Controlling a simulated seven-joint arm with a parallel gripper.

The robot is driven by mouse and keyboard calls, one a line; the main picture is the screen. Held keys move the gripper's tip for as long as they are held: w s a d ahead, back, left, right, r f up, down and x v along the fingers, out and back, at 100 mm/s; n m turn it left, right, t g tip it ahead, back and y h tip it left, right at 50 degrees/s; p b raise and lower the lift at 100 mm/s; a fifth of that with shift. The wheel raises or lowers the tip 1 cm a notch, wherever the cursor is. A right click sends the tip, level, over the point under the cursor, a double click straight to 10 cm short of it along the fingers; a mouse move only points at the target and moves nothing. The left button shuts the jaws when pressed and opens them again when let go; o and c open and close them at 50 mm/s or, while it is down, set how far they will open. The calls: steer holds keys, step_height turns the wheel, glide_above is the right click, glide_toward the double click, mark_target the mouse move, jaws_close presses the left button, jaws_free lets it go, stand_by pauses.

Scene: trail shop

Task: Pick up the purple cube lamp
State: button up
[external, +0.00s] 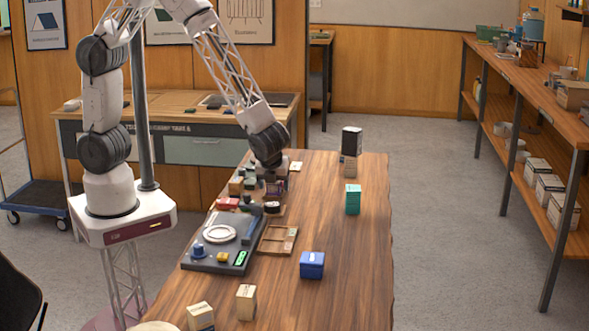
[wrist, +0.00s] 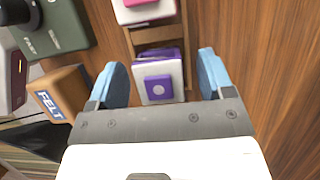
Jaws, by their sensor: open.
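My gripper is open and holds nothing. The lamp is at the end of a wooden rack (wrist: 158,36), its lower edge close to or behind the gripper body. In the external view my gripper (external: 270,170) is low over the far left part of the table, and the lamp is too small there to make out clearly.
In the wrist view, a pink and white block (wrist: 142,12) sits farther up the rack. A brown FELT box (wrist: 55,105) and a dark green box (wrist: 52,25) stand to the left. Bare wooden table (wrist: 255,60) is to the right.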

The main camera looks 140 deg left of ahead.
stand_by(0.4)
steer(key=c, duration=1)
steer(key=shift+c, duration=0.2)
steer(key=shift+r, duration=0.1)
steer(key=shift+r, duration=4.9)
